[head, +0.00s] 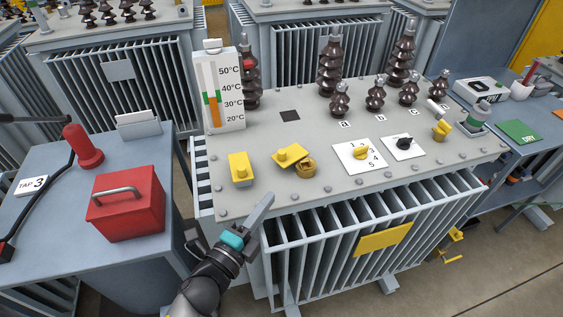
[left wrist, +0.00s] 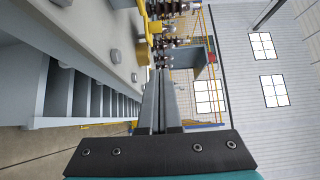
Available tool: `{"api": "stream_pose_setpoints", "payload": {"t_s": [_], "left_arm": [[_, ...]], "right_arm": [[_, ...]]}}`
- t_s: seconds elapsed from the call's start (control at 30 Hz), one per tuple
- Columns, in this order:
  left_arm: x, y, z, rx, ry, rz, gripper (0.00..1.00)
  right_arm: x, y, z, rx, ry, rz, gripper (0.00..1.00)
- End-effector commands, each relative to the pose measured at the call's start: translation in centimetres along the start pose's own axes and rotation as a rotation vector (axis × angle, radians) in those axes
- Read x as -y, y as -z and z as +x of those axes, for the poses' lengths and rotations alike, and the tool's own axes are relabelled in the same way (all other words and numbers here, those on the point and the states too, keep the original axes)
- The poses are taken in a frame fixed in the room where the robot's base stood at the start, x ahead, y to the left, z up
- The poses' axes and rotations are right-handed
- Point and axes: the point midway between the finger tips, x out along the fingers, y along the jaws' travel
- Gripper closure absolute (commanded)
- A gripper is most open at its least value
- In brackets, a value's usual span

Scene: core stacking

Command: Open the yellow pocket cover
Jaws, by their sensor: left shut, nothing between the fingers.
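Two yellow fittings sit near the front left of the grey transformer top (head: 330,190) in the head view. The left one is a yellow block-like cover (head: 240,168), which looks closed. To its right a yellow flap (head: 290,154) stands tilted beside a round yellow pocket (head: 306,166). My left gripper (head: 265,203) is shut and empty, just in front of the top's front edge, below and right of the left cover and apart from it. In the left wrist view its fingers (left wrist: 159,80) are together, with yellow parts (left wrist: 145,42) beyond. My right gripper is out of view.
A thermometer gauge (head: 223,92) and brown insulators (head: 330,65) stand behind the yellow fittings. Bolts line the top's edge. Dial plates (head: 360,155) lie to the right. A red toolbox (head: 126,206) stands on the left table (head: 50,240). Radiator fins (head: 330,250) lie below the edge.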

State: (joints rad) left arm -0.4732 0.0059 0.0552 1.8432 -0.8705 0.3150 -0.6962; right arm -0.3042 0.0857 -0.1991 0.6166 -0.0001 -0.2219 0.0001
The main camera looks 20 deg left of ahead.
Motion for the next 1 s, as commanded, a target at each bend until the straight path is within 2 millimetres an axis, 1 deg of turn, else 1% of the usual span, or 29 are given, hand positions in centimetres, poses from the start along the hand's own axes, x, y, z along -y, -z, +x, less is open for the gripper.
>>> {"api": "stream_pose_setpoints", "payload": {"t_s": [0.03, 0.07, 0.17, 0.47, 0.5, 0.7, 0.8, 1.0], "left_arm": [[0.1, 0.0, 1.0, -0.002, 0.004, 0.001, 1.0], [0.1, 0.1, 1.5, -0.002, 0.004, 0.0, 1.0], [0.1, 0.0, 3.1, -0.001, 0.004, 0.0, 1.0], [0.1, 0.0, 7.9, -0.001, 0.002, -0.001, 1.0], [0.1, -0.3, 8.4, 0.0, 0.002, 0.001, 1.0], [0.0, -2.2, 10.1, 0.0, 0.001, 0.0, 1.0], [0.0, -2.6, 10.5, 0.0, 0.001, -0.001, 1.0], [0.0, -2.8, 10.7, 0.0, 0.0, -0.002, 1.0]], "right_arm": [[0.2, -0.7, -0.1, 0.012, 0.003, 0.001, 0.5], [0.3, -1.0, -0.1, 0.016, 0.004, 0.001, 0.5], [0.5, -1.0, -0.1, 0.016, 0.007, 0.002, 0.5], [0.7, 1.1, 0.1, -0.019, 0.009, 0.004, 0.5], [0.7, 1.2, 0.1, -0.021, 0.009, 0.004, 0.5], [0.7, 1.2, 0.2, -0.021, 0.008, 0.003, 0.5], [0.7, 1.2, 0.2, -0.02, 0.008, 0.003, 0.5], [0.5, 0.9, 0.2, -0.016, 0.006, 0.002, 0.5]]}}
